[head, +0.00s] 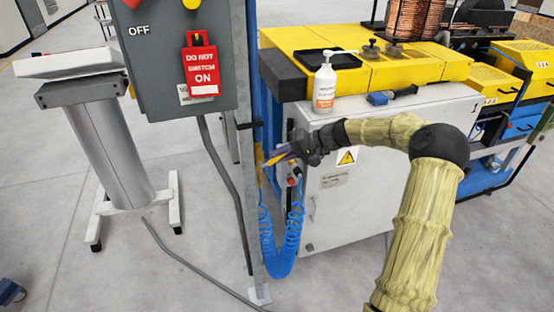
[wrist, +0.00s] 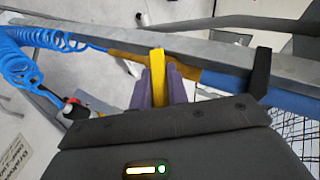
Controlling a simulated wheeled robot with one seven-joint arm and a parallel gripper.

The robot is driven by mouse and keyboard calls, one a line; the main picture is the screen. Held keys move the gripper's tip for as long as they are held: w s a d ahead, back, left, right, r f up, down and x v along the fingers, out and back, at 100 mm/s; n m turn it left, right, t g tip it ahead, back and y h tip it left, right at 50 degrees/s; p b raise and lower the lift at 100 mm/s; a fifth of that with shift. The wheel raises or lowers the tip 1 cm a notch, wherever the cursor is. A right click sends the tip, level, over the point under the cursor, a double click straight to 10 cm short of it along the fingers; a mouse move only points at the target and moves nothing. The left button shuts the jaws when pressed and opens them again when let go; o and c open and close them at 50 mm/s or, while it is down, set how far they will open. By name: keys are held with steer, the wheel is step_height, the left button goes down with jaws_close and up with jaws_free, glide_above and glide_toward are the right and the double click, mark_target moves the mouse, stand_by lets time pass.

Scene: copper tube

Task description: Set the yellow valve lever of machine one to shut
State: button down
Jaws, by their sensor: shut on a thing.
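The yellow valve lever (wrist: 159,68) sits between the two purple fingers of my gripper (wrist: 162,88) in the wrist view. My gripper is shut on it. The lever stands out roughly across the blue pipe (wrist: 228,82), and its far end is at the grey post (wrist: 210,52). In the head view, my gripper (head: 287,153) is beside the post, and a short yellow piece of the lever (head: 275,159) shows at the fingertips. The fingers hide part of the lever, and the valve body is not clear.
Blue coiled hose (head: 282,255) hangs just below my gripper. The white cabinet (head: 370,180) with a pump bottle (head: 324,88) on top stands behind my arm. A grey switch box (head: 165,70) with a red tag (head: 201,65) is left of the post.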

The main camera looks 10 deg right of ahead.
steer(key=shift+d+f+m+t+y+b, duration=0.25)
steer(key=shift+f+m+y+b, duration=0.25)
steer(key=shift+f+y+b, duration=0.75)
steer(key=shift+d+f+m+t+y+b, duration=0.25)
steer(key=shift+f+m+y+b, duration=0.4)
steer(key=shift+y+b, duration=0.9)
steer(key=shift+f+y, duration=0.15)
steer(key=shift+y, duration=0.15)
steer(key=c, duration=1.4)
jaws_free()
steer(key=shift+o, duration=0.2)
steer(key=shift+d, duration=0.15)
steer(key=b+v, duration=0.1)
steer(key=v, duration=1.6)
steer(key=shift+d, duration=0.15)
